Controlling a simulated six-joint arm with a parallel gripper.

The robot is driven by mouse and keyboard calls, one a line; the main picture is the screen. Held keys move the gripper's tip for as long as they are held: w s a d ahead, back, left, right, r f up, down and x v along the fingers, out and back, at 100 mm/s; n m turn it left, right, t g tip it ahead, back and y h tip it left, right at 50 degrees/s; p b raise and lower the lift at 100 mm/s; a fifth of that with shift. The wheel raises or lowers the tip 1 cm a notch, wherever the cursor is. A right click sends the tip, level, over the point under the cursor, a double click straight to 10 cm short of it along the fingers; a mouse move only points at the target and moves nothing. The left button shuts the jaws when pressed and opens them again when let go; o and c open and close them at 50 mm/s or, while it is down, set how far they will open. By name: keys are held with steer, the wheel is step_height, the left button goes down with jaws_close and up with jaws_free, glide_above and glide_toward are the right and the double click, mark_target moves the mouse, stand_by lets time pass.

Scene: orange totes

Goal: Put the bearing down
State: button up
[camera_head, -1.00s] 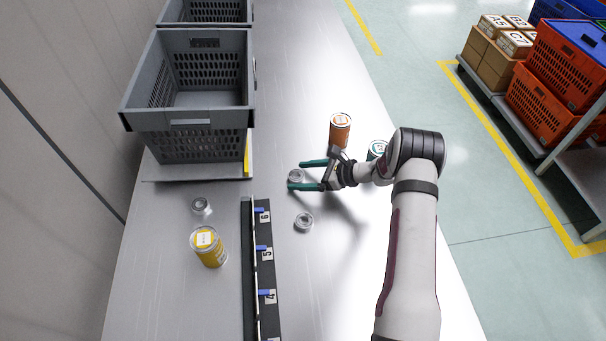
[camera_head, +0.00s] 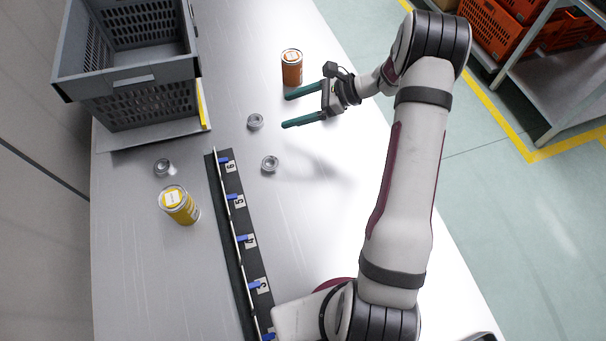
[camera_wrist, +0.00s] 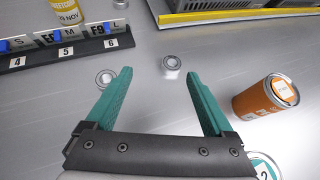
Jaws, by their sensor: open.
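A silver ring-shaped bearing (camera_head: 255,121) lies flat on the metal table, just left of my gripper (camera_head: 286,111). My gripper is open and empty, its two teal fingers apart and pointing at that bearing without touching it. In the wrist view the bearing (camera_wrist: 171,62) shows just beyond the fingertips. A second bearing (camera_head: 270,164) lies nearer the labelled rail; in the wrist view it (camera_wrist: 105,78) shows beside the left finger. A third bearing (camera_head: 163,167) lies beyond the rail, near the yellow can.
An orange can (camera_head: 292,68) stands close to my gripper's upper finger. A yellow can (camera_head: 180,205) stands left of the numbered black rail (camera_head: 236,205). A grey crate (camera_head: 140,75) stands at upper left. A teal-labelled can (camera_wrist: 264,167) is partly cut off in the wrist view.

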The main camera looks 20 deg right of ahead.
steer(key=s+a+r+n+g+h, duration=0.25)
steer(key=s+a+r+n, duration=0.25)
steer(key=s+r, duration=0.25)
steer(key=s+a+r+n+g+h, duration=0.1)
steer(key=s+a+r+n+g, duration=0.2)
steer(key=s+a+r+n, duration=0.45)
steer(key=s+d+n+h, duration=0.2)
steer(key=s, duration=0.7)
steer(key=s+d+f+n+h, duration=0.1)
steer(key=s+d+n+h, duration=0.1)
steer(key=s, duration=0.7)
steer(key=shift+d+f+h, duration=0.2)
steer(key=shift+f+h, duration=0.05)
steer(key=shift+h, duration=0.5)
steer(key=shift+w+t, duration=0.1)
steer(key=shift+t, duration=0.15)
